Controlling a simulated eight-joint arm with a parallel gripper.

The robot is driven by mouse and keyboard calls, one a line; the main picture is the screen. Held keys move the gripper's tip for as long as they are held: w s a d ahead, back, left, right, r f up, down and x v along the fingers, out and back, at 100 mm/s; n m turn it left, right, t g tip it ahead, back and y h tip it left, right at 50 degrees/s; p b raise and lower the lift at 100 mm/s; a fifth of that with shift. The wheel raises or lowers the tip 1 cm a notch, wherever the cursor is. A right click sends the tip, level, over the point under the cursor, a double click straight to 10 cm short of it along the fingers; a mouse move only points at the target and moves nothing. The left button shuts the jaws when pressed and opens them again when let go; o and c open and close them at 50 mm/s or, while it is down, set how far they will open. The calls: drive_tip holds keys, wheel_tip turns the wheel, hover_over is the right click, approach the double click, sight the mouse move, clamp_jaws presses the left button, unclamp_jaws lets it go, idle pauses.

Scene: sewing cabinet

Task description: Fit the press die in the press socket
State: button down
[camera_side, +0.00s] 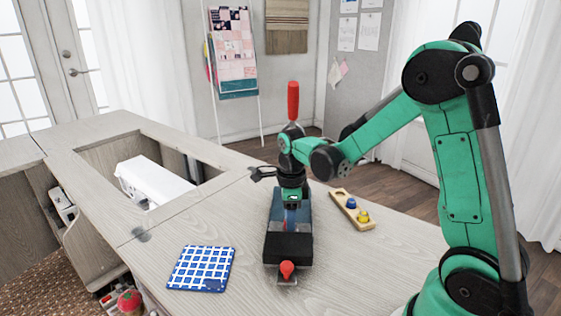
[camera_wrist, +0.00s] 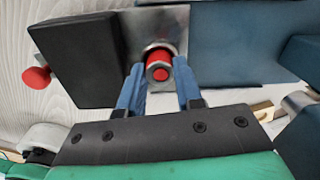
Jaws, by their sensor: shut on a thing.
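My gripper (camera_wrist: 158,70) has its two blue fingers on either side of the red press die (camera_wrist: 158,55) and is shut on it. The die has a metal hex end towards the wrist camera. A metal ring, apparently the press socket (camera_wrist: 152,46), shows around its far part over a bright metal plate. I cannot tell how deep the die sits in it. In the side view the press (camera_side: 289,248) is a dark body on the table with an upright red handle (camera_side: 293,101); my gripper (camera_side: 291,212) is at its middle and hides the die.
A wooden holder (camera_side: 368,226) with a blue die (camera_side: 351,203) and a yellow die (camera_side: 363,216) lies right of the press. A blue checked cloth (camera_side: 201,268) lies at left. A red knob (camera_side: 287,268) sticks out at the press front. A white machine (camera_side: 150,182) sits in the cabinet opening.

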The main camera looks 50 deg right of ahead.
drive_tip(key=shift+f, duration=0.2)
idle(0.4)
drive_tip(key=c, duration=0.5)
unclamp_jaws()
drive_tip(key=shift+r, duration=0.1)
drive_tip(key=shift+r, duration=2.7)
